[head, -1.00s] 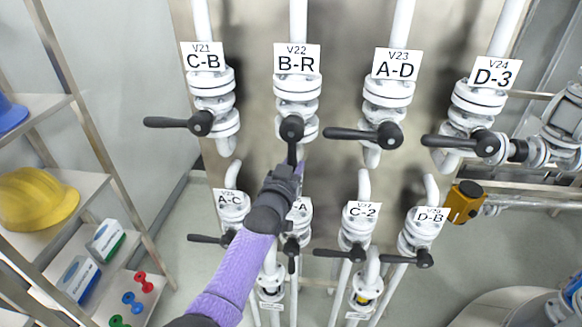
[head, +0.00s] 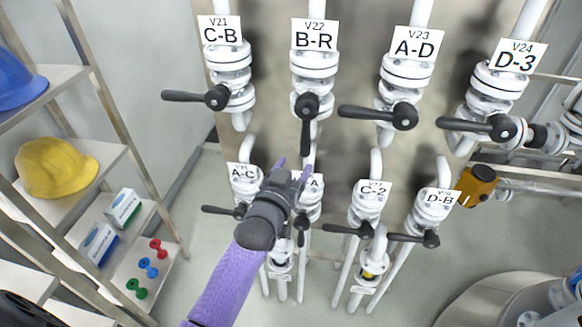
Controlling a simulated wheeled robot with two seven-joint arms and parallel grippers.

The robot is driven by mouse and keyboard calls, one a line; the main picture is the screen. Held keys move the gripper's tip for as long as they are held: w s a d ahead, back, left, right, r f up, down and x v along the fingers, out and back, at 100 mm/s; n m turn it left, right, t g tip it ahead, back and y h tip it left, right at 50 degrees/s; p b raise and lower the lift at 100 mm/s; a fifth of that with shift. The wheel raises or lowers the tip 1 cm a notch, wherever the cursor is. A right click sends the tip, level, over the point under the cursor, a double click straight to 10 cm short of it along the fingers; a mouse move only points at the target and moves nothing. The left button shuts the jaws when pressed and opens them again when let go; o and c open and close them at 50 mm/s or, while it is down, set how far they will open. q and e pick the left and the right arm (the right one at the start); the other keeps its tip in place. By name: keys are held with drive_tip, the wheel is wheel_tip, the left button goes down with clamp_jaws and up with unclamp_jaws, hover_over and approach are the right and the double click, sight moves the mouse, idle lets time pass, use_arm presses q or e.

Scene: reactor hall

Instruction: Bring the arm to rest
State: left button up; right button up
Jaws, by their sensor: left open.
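My left arm comes in from the bottom with a purple sleeve. Its gripper (head: 292,168) is open and empty, with two thin purple fingers spread apart. It is in front of the lower valve row and below the V22 B-R valve. The handles of V21 (head: 190,97), V23 (head: 370,114) and V24 (head: 470,127) lie roughly level, pointing left. The gripper partly hides the lower valve between A-C (head: 244,178) and C-2 (head: 372,192). My right gripper is not in view.
A shelf on the left holds a blue helmet (head: 18,80), a yellow helmet (head: 55,168), boxes (head: 122,208) and small coloured valve-shaped pieces (head: 148,267). A yellow device (head: 478,184) sits on pipes at right. A round grey vessel (head: 490,303) stands at lower right. Floor between shelf and valves is clear.

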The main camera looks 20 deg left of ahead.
use_arm(q)
drive_tip(key=shift+s, duration=0.8)
